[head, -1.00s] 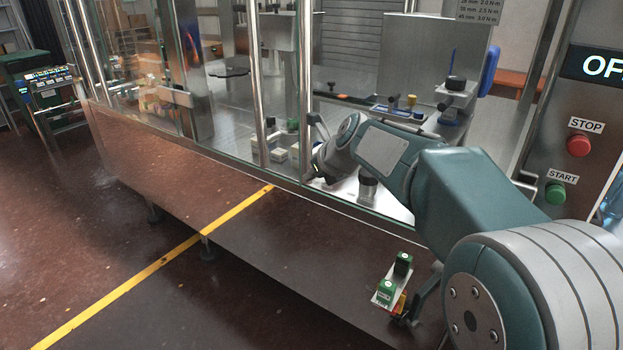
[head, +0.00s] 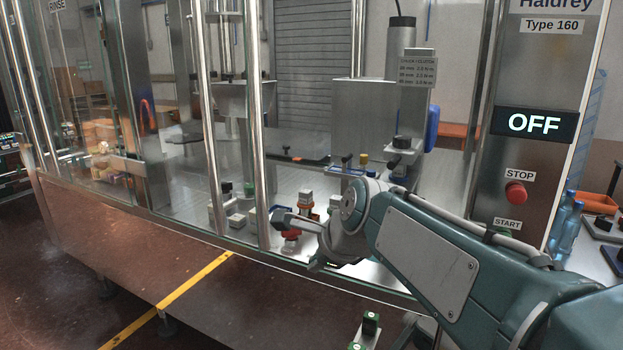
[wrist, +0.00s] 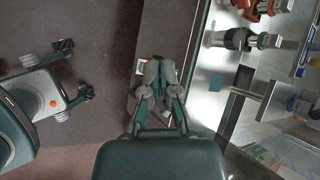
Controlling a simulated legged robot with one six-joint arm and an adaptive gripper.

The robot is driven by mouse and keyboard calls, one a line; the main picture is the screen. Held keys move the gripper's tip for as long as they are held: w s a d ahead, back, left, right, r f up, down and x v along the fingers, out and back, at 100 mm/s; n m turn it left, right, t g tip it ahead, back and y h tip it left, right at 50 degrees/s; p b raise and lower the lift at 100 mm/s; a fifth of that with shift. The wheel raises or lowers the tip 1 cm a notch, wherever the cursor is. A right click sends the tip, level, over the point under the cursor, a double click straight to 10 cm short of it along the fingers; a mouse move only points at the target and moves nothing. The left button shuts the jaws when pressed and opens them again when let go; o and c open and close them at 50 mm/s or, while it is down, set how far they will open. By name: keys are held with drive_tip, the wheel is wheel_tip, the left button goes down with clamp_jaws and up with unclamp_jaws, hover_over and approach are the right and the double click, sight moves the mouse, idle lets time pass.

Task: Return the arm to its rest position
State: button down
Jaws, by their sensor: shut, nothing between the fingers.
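My arm (head: 425,250) reaches in from the lower right in the head view, bent at the elbow, with its wrist (head: 352,212) in front of the filling machine's bench. My gripper (wrist: 158,68) shows in the wrist view with its fingers together and nothing between them. Beyond the fingers are the dark floor and the edge of a small pale holder, partly hidden by them.
The glazed machine has upright metal posts (head: 262,130). The control panel, reading OFF, has a red STOP button (head: 516,193). Several small fittings stand on the bench. A small rack with green-topped items (head: 369,328) is low at the front.

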drive_tip(key=s+d+f+n+h, duration=0.2)
drive_tip(key=s+d+f+n, duration=0.3)
drive_tip(key=s+d+n, duration=0.2)
drive_tip(key=s+d+f+n+h, duration=0.2)
drive_tip(key=s+d+f+n, duration=0.3)
drive_tip(key=s+d+n, duration=0.3)
drive_tip(key=s+n, duration=0.3)
drive_tip(key=s, duration=0.3)
drive_tip(key=shift+n+g+h, duration=0.3)
drive_tip(key=shift+g, duration=0.1)
drive_tip(key=shift+d, duration=0.1)
